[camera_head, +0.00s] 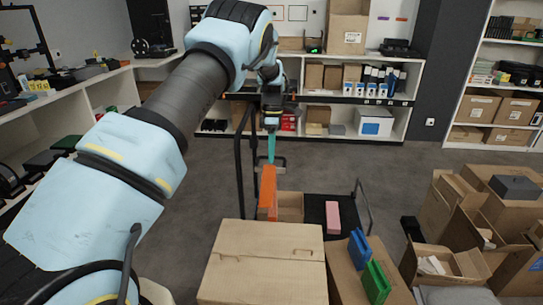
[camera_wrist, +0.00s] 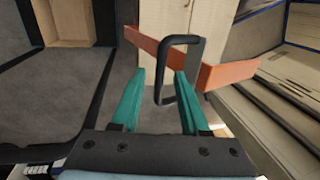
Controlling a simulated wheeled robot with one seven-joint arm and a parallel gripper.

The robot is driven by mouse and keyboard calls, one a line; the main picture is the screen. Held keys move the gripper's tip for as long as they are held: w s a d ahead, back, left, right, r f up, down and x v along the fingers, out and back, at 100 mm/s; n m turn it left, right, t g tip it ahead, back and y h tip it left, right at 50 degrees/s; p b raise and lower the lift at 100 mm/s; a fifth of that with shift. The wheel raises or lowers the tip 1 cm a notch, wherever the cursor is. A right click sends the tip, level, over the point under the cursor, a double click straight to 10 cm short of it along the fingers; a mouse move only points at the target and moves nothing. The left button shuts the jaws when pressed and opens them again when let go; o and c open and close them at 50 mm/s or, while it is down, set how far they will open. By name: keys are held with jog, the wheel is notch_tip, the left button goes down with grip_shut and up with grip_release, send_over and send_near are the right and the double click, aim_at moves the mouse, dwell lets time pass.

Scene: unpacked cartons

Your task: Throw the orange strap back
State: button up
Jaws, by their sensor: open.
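The orange strap (camera_head: 268,188) shows in the head view as a stiff upright strip just below my gripper (camera_head: 271,157), by an open carton (camera_head: 291,207). In the wrist view the strap (camera_wrist: 228,73) runs as a long flat band across the upper middle, ahead of my fingertips. A dark loop-shaped bar (camera_wrist: 165,72) crosses its middle. My gripper (camera_wrist: 160,76) has its two teal fingers apart with nothing clearly held between them. Whether a finger touches the strap or the bar, I cannot tell.
A black trolley (camera_head: 315,213) with a pink box (camera_head: 332,217) stands beside the open carton. A large closed carton (camera_head: 265,260) is in front. Blue (camera_head: 359,249) and green (camera_head: 376,282) items sit at its right. Open cartons crowd the right. Grey floor is clear beyond.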

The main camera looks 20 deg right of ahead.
notch_tip(320, 180, up, 10)
jog(key=w+b, duration=0.1)
jog(key=shift+w+d+f+b, duration=0.15)
jog(key=shift+w+d+b, duration=0.2)
jog(key=shift+d, duration=0.1)
jog(key=shift+a, duration=0.1)
